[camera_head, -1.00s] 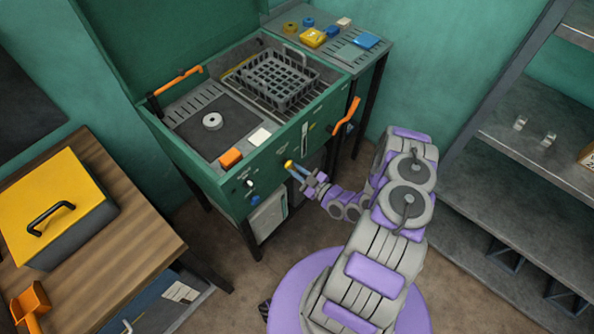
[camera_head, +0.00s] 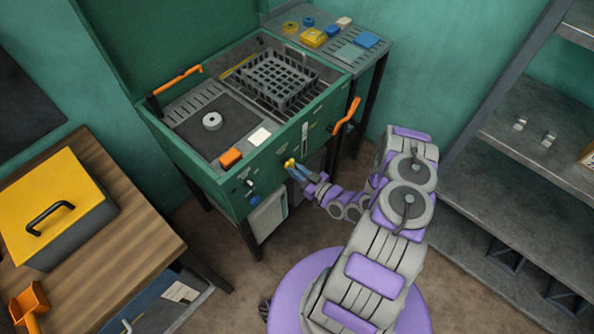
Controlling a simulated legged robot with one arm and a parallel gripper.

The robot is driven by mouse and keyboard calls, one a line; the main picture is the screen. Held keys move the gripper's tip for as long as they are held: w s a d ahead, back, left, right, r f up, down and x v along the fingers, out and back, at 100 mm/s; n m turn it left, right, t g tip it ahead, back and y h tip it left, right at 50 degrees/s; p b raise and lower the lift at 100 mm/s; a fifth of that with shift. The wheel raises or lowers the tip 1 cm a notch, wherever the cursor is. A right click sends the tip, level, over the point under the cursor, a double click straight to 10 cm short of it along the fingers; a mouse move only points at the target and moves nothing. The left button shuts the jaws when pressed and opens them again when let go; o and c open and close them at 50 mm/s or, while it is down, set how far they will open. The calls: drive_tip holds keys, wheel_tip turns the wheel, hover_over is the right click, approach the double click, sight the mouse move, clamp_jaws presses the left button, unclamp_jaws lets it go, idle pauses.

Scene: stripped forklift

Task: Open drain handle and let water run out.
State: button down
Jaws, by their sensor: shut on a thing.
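A green metal washing cabinet (camera_head: 222,182) on legs stands in the middle, its lid raised. A small yellow handle (camera_head: 289,162) sits on its front panel. My gripper (camera_head: 291,166) is at this panel, its fingers shut on the yellow handle. The fingers partly cover it, so its exact angle is hard to tell. No running water can be made out. A light grey container (camera_head: 267,216) is under the cabinet, below and left of my gripper.
An orange lever (camera_head: 346,116) sticks out to the right of my gripper. A black knob (camera_head: 249,183) and a blue knob (camera_head: 254,201) are to its left. A wooden bench (camera_head: 128,232) with a yellow-lidded box (camera_head: 50,200) is at left. Shelves (camera_head: 545,140) stand at right.

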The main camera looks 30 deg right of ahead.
drive_tip(key=shift+f, duration=0.1)
drive_tip(key=c, duration=1.1)
unclamp_jaws()
drive_tip(key=shift+d, duration=0.1)
drive_tip(key=p+v, duration=0.1)
drive_tip(key=v, duration=1.6)
drive_tip(key=shift+s+d+p, duration=0.1)
drive_tip(key=shift+s+p, duration=0.05)
drive_tip(key=shift+p, duration=0.15)
